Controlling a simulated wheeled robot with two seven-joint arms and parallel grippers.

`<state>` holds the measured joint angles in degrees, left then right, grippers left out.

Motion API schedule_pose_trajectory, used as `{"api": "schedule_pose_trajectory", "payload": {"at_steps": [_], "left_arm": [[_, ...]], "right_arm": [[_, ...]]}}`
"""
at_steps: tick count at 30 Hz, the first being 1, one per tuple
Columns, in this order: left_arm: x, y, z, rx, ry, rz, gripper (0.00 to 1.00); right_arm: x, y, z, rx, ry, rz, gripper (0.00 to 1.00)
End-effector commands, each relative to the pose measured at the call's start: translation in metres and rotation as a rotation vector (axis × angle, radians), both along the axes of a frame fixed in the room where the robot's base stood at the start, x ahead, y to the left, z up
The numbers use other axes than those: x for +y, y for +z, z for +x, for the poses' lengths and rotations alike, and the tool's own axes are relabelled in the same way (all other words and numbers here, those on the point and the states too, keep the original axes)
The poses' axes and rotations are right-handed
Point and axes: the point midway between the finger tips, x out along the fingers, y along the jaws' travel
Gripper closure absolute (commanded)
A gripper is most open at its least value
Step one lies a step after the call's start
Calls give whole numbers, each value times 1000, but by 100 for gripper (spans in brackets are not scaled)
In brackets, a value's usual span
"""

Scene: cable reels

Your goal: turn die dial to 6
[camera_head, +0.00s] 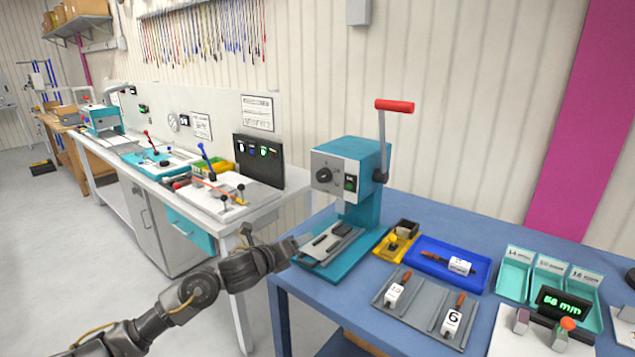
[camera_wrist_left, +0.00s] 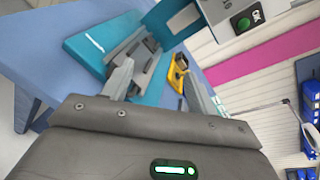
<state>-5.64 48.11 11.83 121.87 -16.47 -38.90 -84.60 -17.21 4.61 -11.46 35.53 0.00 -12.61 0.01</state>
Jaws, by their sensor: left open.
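A teal press (camera_head: 365,170) stands on the blue table, with a long red-handled lever (camera_head: 394,106) raised on its right side. The dial's setting is too small to read. My left gripper (camera_head: 298,243) is beside the press base, below and left of the dial, apart from it. In the left wrist view the gripper (camera_wrist_left: 158,82) has its fingers spread, with the press base beyond; the dial is not visible there. My right gripper is not in view.
A grey tray (camera_head: 418,322) holds orange-handled blocks marked 10 and 6. A blue tray (camera_head: 425,258) and a yellow bin (camera_head: 386,253) lie right of the press. Teal bins (camera_head: 514,288) and a green display (camera_head: 565,303) stand farther right. A white bench (camera_head: 272,204) is at left.

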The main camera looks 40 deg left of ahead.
Motion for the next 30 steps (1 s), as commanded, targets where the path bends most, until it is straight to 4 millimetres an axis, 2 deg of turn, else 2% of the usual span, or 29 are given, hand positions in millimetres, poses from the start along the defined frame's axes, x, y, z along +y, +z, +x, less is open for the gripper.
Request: {"api": "schedule_pose_trajectory", "payload": {"at_steps": [1, 3, 6, 9, 16, 20, 30], "left_arm": [[11, 27, 9, -39, -34, 111, 42], [21, 61, 18, -86, -84, 271, 42], [32, 100, 25, -139, -135, 457, 42], [36, 121, 28, -169, -161, 557, 42], [38, 128, 30, -178, -168, 592, 42], [38, 130, 40, -180, -166, 588, 42], [37, 132, 96, -180, -164, 584, 42]], "right_arm": [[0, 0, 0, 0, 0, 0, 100], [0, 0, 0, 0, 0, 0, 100], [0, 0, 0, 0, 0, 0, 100], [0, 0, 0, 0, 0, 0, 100], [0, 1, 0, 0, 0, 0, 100], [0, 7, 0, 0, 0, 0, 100], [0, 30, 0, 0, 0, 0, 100]]}}
